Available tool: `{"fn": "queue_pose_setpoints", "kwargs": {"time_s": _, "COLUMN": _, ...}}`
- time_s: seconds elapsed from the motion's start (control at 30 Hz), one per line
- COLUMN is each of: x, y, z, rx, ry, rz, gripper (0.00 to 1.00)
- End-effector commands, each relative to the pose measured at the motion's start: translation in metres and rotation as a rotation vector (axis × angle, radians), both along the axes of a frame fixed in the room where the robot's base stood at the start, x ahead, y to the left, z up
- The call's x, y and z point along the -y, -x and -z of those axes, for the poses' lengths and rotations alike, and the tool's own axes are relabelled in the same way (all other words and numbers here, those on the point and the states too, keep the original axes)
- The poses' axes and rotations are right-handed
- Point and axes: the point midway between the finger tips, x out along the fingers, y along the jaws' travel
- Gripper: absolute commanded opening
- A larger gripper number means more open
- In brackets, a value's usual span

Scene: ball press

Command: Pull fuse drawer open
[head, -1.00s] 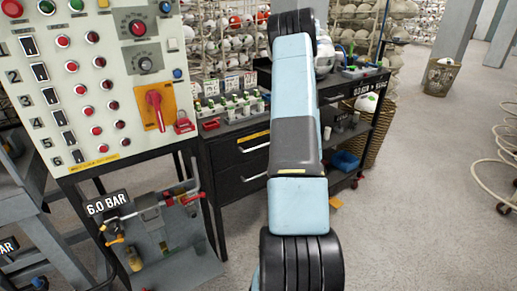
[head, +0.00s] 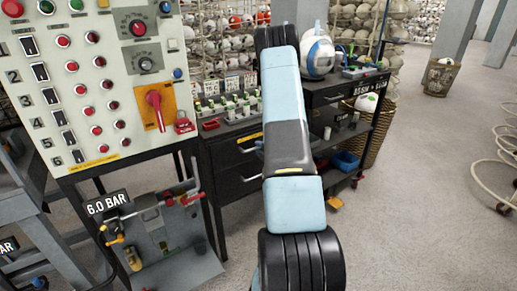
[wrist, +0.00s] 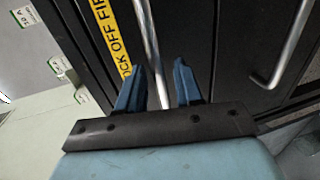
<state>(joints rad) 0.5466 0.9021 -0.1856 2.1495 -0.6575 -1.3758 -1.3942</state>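The black cabinet has an upper drawer (head: 232,151) with a yellow label (head: 249,137), partly hidden by my arm in the head view. In the wrist view the label (wrist: 113,38) reads in part "OCK OFF FIR". The silver handle (wrist: 149,45) beside the label runs down to the space between my fingers. My gripper (wrist: 158,88) has two blue fingers spread apart, one on each side of the handle's near end, with gaps visible. Whether the handle lies fully between the fingertips in depth is unclear. The drawer front looks closed. My arm hides the gripper in the head view.
A second handle (wrist: 287,45) is at right in the wrist view, on the neighbouring drawer front. A control panel (head: 100,85) with a red switch stands left of the cabinet. A row of fuse-like parts (head: 232,106) sits on the cabinet top.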

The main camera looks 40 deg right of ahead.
Motion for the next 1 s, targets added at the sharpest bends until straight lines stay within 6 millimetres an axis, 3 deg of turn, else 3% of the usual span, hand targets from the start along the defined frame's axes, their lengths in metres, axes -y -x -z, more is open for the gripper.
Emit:
{"fn": "queue_pose_setpoints", "kwargs": {"time_s": 0.2, "x": 0.001, "y": -0.014, "z": 0.003, "rx": 0.000, "ry": -0.001, "rz": 0.001, "gripper": 0.35}}
{"fn": "queue_pose_setpoints", "kwargs": {"time_s": 0.5, "x": 0.001, "y": -0.015, "z": 0.003, "rx": 0.000, "ry": -0.001, "rz": 0.001, "gripper": 0.35}}
{"fn": "queue_pose_setpoints", "kwargs": {"time_s": 0.87, "x": 0.001, "y": -0.015, "z": 0.003, "rx": -0.001, "ry": -0.001, "rz": 0.001, "gripper": 0.01}}
{"fn": "queue_pose_setpoints", "kwargs": {"time_s": 1.0, "x": 0.001, "y": -0.014, "z": 0.004, "rx": -0.002, "ry": -0.001, "rz": 0.001, "gripper": 0.00}}
